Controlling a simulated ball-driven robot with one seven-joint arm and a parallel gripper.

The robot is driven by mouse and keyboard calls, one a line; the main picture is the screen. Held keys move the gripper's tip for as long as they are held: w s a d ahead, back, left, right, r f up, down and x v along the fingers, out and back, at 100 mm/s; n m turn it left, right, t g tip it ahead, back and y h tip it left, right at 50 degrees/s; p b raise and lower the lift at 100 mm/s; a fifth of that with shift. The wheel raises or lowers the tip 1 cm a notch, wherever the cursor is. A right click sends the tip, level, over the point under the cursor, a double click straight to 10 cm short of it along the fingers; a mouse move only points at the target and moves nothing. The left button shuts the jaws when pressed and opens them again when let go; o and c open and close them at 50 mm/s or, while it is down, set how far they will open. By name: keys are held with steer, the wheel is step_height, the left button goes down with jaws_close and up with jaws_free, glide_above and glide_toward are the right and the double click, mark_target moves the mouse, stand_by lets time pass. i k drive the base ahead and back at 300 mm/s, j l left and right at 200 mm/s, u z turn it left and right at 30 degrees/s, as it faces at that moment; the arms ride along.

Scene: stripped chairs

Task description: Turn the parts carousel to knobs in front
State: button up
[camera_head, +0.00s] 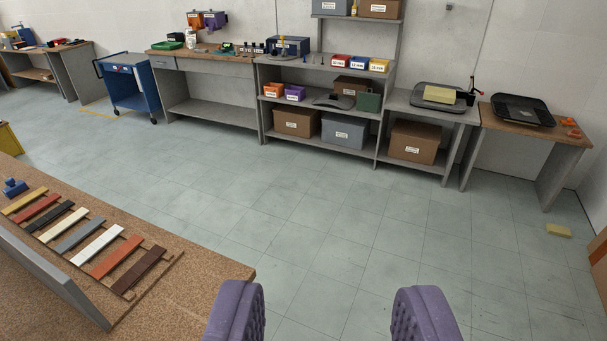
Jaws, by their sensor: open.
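My gripper (330,312) shows as two purple ribbed fingers at the bottom edge, wide apart, with only floor between them. It is open and empty. I cannot clearly make out a parts carousel with knobs. Small dark parts (250,48) stand on the wooden-topped workbench (215,60) against the back wall, too small to tell apart. My gripper is far from all of these.
A speckled brown table (205,269) with a rack of coloured strips (85,240) is close at left. Shelving (327,70) with boxes, a blue cart (130,85) and a right-hand bench (575,140) line the back.

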mark_target(291, 49)
steer(key=i+l+z, duration=0.35)
steer(key=i, duration=0.55)
steer(key=i+z, duration=0.35)
steer(key=i, duration=0.55)
steer(key=i+u, duration=0.35)
steer(key=i, duration=0.2)
steer(key=i+u, duration=0.4)
steer(key=i, duration=0.15)
steer(key=i+l+u, duration=0.35)
steer(key=i, duration=0.15)
steer(key=i+j+u, duration=0.2)
steer(key=i+u, duration=0.55)
steer(key=u, duration=0.15)
steer(key=i+u, duration=0.35)
steer(key=u, duration=0.15)
steer(key=i+j, duration=0.1)
steer(key=i, duration=1.2)
steer(key=i+j+z, duration=0.1)
steer(key=i+z, duration=0.25)
steer(key=i, duration=2.2)
steer(key=i+j+z, duration=0.2)
steer(key=i+z, duration=0.2)
steer(key=i, duration=0.3)
steer(key=i+j+z, duration=0.4)
steer(key=i, duration=0.25)
steer(key=i+j+z, duration=0.35)
steer(key=i+j, duration=0.25)
steer(key=k+l+z, duration=0.1)
steer(key=l+z, duration=0.5)
